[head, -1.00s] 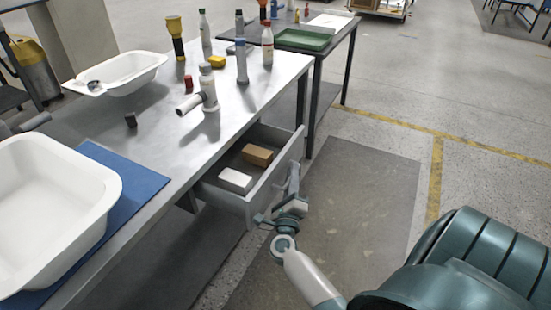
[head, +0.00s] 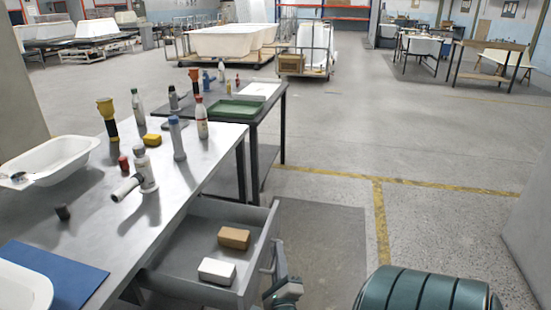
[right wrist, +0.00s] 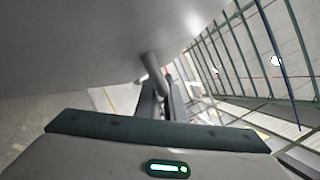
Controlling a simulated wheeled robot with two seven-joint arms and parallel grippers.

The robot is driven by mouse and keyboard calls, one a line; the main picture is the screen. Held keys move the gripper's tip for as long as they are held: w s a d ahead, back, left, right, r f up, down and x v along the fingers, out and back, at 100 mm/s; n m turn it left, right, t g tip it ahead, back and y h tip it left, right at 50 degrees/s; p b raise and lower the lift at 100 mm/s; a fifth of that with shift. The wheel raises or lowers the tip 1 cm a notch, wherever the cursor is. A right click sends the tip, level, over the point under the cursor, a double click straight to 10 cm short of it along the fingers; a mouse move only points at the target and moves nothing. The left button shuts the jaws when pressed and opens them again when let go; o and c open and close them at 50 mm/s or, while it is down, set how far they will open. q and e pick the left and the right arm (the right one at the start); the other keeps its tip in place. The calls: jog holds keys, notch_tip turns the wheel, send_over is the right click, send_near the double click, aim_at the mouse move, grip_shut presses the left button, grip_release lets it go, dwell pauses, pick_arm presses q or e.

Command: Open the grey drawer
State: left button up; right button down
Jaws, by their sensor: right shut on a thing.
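The grey drawer (head: 258,256) stands pulled out from under the metal workbench in the head view. A brown block (head: 234,238) and a white block (head: 217,271) lie inside it. My right gripper (head: 277,262) is at the outer face of the drawer front, low in the head view. In the right wrist view its fingers (right wrist: 164,88) are shut on the drawer's grey bar handle (right wrist: 153,68), with the drawer front filling the upper left. My left gripper is out of view.
The workbench (head: 95,222) carries bottles, a flashlight, a yellow item and a white tub (head: 50,160). A second table (head: 262,112) with a green tray (head: 236,111) stands behind. The floor right of the drawer is clear.

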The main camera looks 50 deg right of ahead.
jog(key=c, duration=2.1)
grip_release()
jog(key=shift+a, duration=0.1)
